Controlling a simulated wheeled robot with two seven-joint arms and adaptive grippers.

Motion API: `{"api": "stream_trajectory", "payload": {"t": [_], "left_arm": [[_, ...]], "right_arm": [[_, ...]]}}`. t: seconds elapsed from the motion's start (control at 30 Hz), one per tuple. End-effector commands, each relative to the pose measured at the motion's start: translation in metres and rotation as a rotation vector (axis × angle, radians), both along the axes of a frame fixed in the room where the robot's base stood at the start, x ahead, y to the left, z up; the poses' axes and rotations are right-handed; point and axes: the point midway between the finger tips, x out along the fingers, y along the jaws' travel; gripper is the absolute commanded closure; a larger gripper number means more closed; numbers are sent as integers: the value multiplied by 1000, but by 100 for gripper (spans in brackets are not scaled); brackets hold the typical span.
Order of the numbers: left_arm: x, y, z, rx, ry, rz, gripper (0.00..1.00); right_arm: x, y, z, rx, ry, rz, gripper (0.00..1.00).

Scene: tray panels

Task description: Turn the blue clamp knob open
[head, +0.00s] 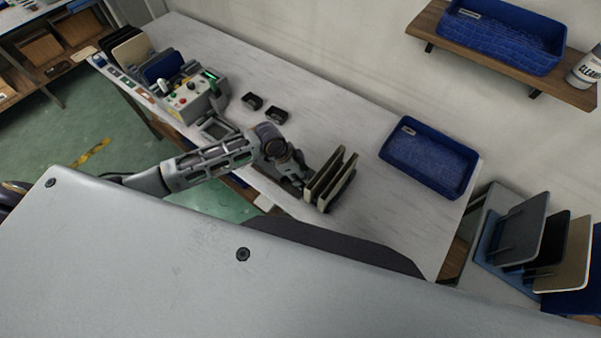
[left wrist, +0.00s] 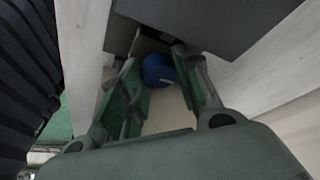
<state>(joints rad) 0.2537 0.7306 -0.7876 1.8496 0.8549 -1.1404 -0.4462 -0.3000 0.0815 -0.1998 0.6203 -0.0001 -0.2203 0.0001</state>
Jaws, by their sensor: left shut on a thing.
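The blue clamp knob (left wrist: 158,69) shows in the left wrist view, between the two fingers of my left gripper (left wrist: 155,75). The fingers are shut on it, one on each side. A dark grey block (left wrist: 215,25) lies just beyond the knob. In the head view my left gripper (head: 292,180) is low over the table, at the left side of a rack of upright panels (head: 332,180). The knob is hidden there behind my gripper and arm. My right gripper is not in view.
A control box (head: 190,98) with buttons stands at the table's left. A blue tray (head: 430,155) sits on the right of the white table (head: 330,110). A wall shelf (head: 490,62) is at upper right.

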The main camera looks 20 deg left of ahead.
Motion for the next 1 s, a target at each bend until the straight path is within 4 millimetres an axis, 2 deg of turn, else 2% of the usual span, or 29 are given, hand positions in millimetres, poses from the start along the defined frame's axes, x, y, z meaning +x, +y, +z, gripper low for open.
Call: {"api": "stream_trajectory", "payload": {"t": [0.63, 0.67, 0.7, 1.0], "left_arm": [[1, 0, 0, 2, -1, 53, 91], [1, 0, 0, 1, -2, 53, 64], [1, 0, 0, 0, -1, 52, 59], [0, 0, 0, 0, 0, 51, 58]], "right_arm": [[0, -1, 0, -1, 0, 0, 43], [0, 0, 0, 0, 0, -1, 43], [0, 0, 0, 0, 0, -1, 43], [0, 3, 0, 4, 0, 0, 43]]}}
